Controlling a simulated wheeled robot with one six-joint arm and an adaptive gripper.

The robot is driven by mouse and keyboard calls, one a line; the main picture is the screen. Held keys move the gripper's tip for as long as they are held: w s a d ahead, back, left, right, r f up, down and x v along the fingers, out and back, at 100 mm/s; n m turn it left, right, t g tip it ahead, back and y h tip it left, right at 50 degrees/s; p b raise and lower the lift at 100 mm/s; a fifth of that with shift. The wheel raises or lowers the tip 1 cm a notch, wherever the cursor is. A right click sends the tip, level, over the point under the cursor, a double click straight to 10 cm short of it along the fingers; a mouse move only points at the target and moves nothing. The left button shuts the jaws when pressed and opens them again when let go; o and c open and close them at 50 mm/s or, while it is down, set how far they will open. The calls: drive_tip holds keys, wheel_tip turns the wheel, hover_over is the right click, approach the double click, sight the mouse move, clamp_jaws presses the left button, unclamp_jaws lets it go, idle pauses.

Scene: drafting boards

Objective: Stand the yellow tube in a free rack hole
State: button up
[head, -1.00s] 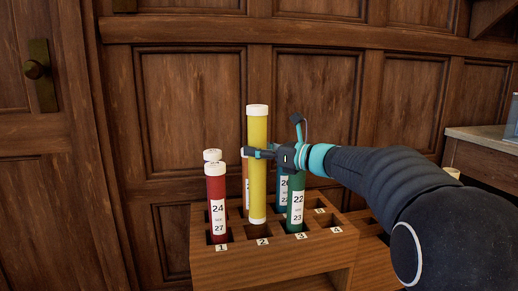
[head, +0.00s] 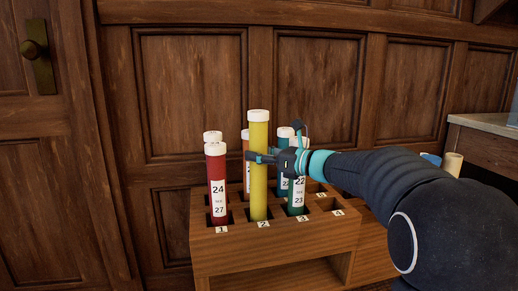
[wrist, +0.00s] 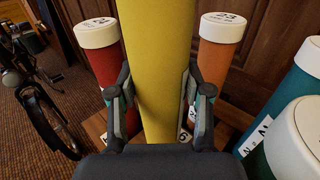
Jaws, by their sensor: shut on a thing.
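The yellow tube (head: 259,180) with a white cap stands upright at the wooden rack (head: 270,246). Its lower end is down in the front hole labelled 2, and its bottom cap is hidden. My gripper (head: 263,157) reaches in from the right and is shut on the tube's middle. In the wrist view the yellow tube (wrist: 158,65) fills the space between my two fingers (wrist: 160,100).
A red tube (head: 217,190) stands in front hole 1 and a green tube (head: 298,200) in hole 3. Red, orange (wrist: 218,65) and teal tubes stand behind. Front hole 4 (head: 328,204) is empty. A panelled wall is behind, a counter (head: 485,130) at right.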

sight(266, 177)
drive_tip(key=shift+f, duration=3.2)
drive_tip(key=o, duration=1.4)
drive_tip(key=v, duration=1.2)
